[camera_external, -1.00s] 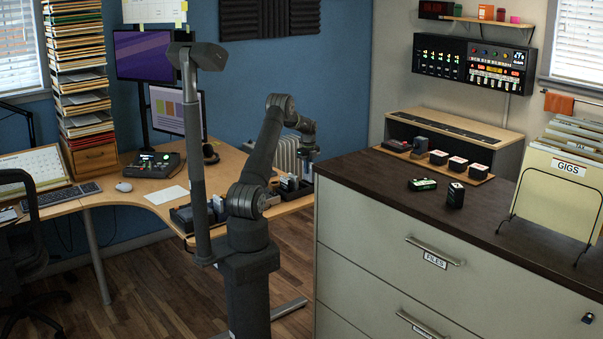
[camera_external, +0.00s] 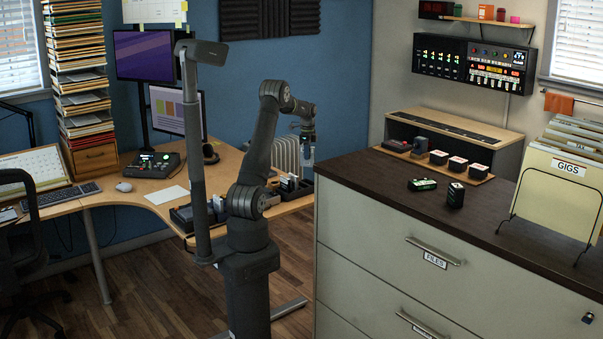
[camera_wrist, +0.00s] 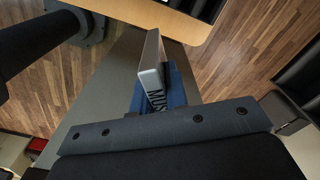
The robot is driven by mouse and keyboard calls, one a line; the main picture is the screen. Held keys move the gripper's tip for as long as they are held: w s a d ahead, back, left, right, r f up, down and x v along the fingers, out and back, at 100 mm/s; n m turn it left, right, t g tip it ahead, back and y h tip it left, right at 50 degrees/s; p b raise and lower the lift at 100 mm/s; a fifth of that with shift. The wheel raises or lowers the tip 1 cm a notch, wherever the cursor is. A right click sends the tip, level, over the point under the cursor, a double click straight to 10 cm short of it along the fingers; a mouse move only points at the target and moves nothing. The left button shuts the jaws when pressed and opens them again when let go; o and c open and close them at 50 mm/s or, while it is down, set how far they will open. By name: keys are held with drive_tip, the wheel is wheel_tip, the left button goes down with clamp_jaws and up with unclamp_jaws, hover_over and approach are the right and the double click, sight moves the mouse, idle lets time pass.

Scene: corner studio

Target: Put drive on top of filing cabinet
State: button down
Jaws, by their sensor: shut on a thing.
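The filing cabinet (camera_external: 385,229) is pale grey-beige with a dark brown top, at the right. In the external view the drive is too small to make out clearly.
The top's front left is clear. The wooden desk (camera_external: 160,205) with a dark tray stands left.

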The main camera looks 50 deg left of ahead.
drive_tip(key=s+a+r+n, duration=0.3)
drive_tip(key=s+r+n, duration=1.1)
drive_tip(key=n, duration=0.5)
drive_tip(key=w+d+f+m, duration=0.2)
drive_tip(key=w+f+m, duration=0.7)
drive_tip(key=m, duration=0.4)
drive_tip(key=w+d+f+m, duration=0.3)
drive_tip(key=w+f+m, duration=0.6)
drive_tip(key=f+m, duration=0.2)
drive_tip(key=shift+w+d+m, duration=0.15)
drive_tip(key=shift+d+m, duration=0.1)
drive_tip(key=shift+m, duration=0.75)
drive_tip(key=a+f, duration=0.3)
drive_tip(key=a, duration=0.1)
drive_tip(key=a+f, duration=0.6)
drive_tip(key=a, duration=0.1)
drive_tip(key=shift+s+a+f, duration=0.1)
drive_tip(key=shift+s+a, duration=0.2)
drive_tip(key=shift+s, duration=0.1)
drive_tip(key=shift+f, duration=0.65)
